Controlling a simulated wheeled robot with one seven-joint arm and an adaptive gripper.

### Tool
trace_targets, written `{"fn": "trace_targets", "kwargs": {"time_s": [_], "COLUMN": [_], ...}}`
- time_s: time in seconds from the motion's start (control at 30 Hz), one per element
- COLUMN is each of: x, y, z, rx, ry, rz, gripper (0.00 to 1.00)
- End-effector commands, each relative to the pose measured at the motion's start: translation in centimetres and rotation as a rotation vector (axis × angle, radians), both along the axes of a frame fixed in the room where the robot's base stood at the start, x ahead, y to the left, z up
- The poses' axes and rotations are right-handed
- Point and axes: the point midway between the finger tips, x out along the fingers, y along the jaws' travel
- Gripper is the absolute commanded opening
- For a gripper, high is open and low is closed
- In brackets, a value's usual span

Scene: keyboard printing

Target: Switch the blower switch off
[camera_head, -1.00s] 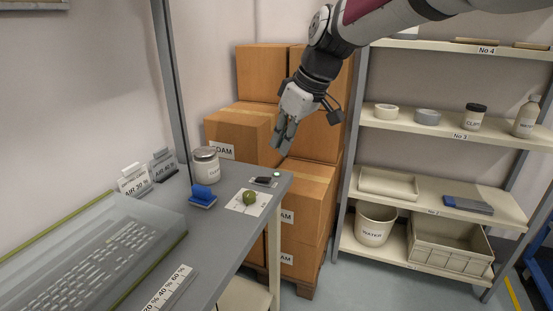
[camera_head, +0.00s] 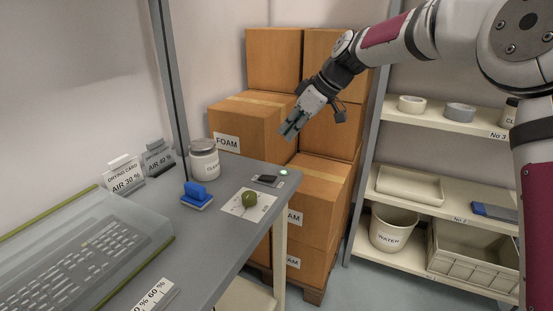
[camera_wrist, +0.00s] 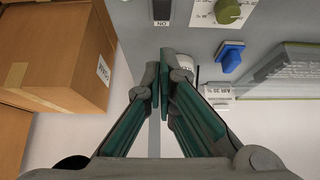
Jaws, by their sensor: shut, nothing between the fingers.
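The blower switch (camera_head: 267,179) is a small dark rocker on a plate at the far right corner of the grey table (camera_head: 222,232). A lit green lamp (camera_head: 284,172) is beside it. In the wrist view the dark switch (camera_wrist: 162,9) is at the top edge, partly cut off, with an "ON" label (camera_wrist: 160,24) by it. My gripper (camera_head: 288,132) is shut and empty, in the air above and beyond the switch in the head view. Its fingertips (camera_wrist: 158,75) point toward the switch in the wrist view, apart from it.
A green knob (camera_head: 249,199) on a white dial plate, a blue-handled tool (camera_head: 197,195) and a lidded jar (camera_head: 204,160) stand near the switch. Cardboard boxes (camera_head: 240,140) are stacked behind the table. A shelf rack (camera_head: 440,192) is at the right.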

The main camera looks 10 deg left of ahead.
Motion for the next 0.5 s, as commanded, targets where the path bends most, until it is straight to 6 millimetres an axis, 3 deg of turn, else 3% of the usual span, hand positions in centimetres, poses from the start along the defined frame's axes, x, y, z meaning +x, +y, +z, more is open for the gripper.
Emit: {"fn": "trace_targets", "kwargs": {"time_s": [0.17, 0.5], "x": [0.3, 1.6], "y": [1.1, 4.6], "z": [-1.7, -7.1], "rx": [-0.001, -0.001], "ry": [0.003, 0.003], "rz": [0.003, 0.002], "gripper": [0.0, 0.0]}}
